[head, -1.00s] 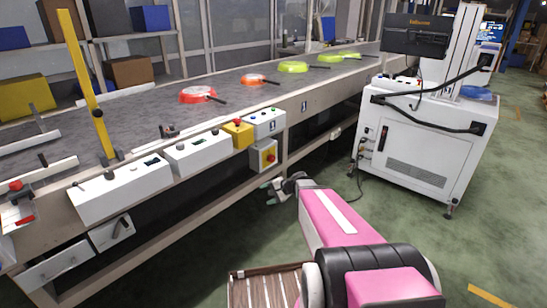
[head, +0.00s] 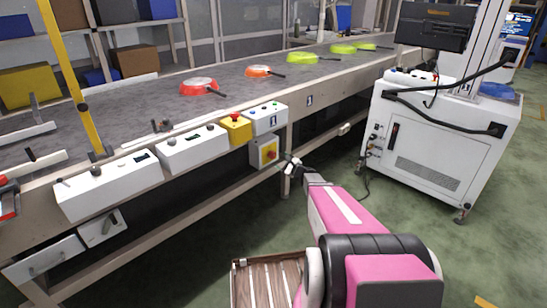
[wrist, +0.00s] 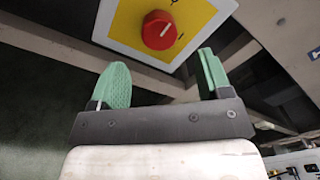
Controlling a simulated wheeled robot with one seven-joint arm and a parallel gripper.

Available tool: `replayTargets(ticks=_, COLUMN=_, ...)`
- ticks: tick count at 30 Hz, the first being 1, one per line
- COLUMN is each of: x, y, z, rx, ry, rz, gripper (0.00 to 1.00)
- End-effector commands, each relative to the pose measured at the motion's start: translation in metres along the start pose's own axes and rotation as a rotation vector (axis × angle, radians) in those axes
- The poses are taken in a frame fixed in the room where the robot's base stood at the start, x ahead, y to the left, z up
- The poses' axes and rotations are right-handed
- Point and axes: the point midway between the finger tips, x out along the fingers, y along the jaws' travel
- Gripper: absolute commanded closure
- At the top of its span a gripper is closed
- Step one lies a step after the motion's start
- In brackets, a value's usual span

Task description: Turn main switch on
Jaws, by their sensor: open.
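The main switch is a red rotary knob (wrist: 158,30) with a white line on a yellow plate (wrist: 190,12), set in a white box. In the head view the white switch box (head: 256,154) hangs below the conveyor edge, under the yellow emergency-stop box. My gripper (wrist: 160,82) is open and empty. In the wrist view its two green fingers stand apart, with the knob beyond them and between their directions, not touching. In the head view my gripper (head: 288,163) is just right of the switch box.
The conveyor (head: 240,97) carries several red, orange and green pans. White control boxes (head: 192,148) and a yellow box with a red button (head: 235,127) line its front edge. A white cabinet (head: 436,140) stands at the right, with green floor between.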

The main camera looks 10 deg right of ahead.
Motion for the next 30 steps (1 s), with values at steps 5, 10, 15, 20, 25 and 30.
replayTargets(ticks=5, x=0.035, y=0.000, z=-0.002, rx=-0.001, ry=-0.002, rz=0.001, gripper=0.28)
replayTargets(ticks=10, x=0.057, y=0.000, z=-0.001, rx=-0.001, ry=0.000, rz=0.001, gripper=0.28)
replayTargets(ticks=15, x=0.067, y=0.000, z=0.000, rx=-0.001, ry=0.000, rz=0.001, gripper=0.28)
replayTargets(ticks=20, x=0.069, y=0.000, z=0.000, rx=-0.001, ry=0.000, rz=0.001, gripper=0.28)
replayTargets(ticks=25, x=0.069, y=0.000, z=0.000, rx=-0.001, ry=0.000, rz=0.001, gripper=0.32)
replayTargets(ticks=30, x=0.069, y=0.000, z=0.000, rx=-0.001, ry=0.000, rz=0.001, gripper=0.78)
